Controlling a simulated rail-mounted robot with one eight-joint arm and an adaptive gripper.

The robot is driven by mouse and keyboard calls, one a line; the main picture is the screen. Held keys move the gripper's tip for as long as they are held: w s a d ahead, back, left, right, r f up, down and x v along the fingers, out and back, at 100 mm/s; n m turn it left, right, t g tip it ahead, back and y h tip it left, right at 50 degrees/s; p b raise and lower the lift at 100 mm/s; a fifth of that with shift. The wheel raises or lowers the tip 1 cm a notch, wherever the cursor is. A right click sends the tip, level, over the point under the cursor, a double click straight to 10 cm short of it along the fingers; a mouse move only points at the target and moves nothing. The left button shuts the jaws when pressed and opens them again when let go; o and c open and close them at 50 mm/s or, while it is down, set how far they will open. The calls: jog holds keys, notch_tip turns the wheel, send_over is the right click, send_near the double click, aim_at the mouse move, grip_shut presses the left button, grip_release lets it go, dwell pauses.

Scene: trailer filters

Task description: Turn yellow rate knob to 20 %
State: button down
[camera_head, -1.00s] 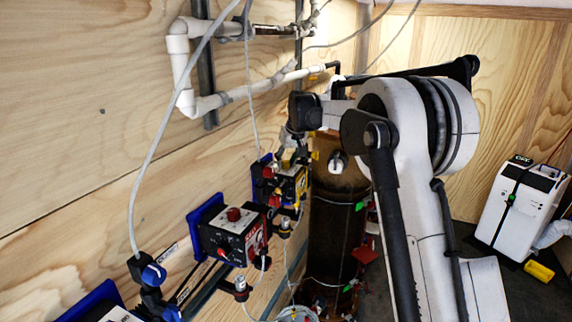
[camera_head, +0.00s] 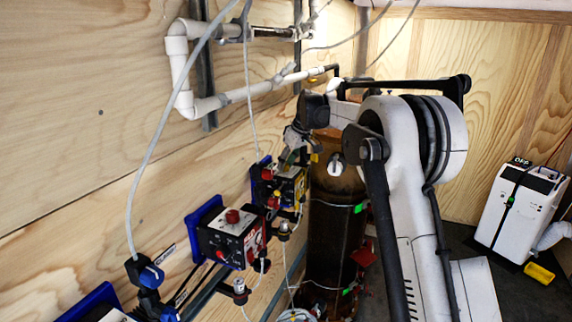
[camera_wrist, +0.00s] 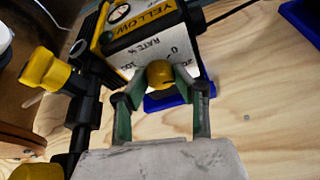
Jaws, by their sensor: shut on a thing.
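The yellow pump box (camera_wrist: 150,30) carries a white face lettered "YELLOW" and "RATE %", with 0, 20 and 100 readable. In the head view the box (camera_head: 291,184) is mounted by the left wall. The yellow rate knob (camera_wrist: 159,72) sits low on that white face. My gripper (camera_wrist: 159,82) is shut on the knob, one green-padded finger on each side. In the head view my gripper (camera_head: 291,158) reaches down to the box. The fingers hide the knob's sides, and I cannot tell which mark the knob points at.
A similar box with a red knob (camera_head: 232,215) stands nearer on the same wall. A yellow valve handle (camera_wrist: 44,70) and black fittings lie left of the box in the wrist view. A rusty drum (camera_head: 335,230) stands beyond, and white pipes (camera_head: 240,95) run above.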

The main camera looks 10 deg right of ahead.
jog(key=c, duration=1.4)
grip_release()
jog(key=v, duration=1.2)
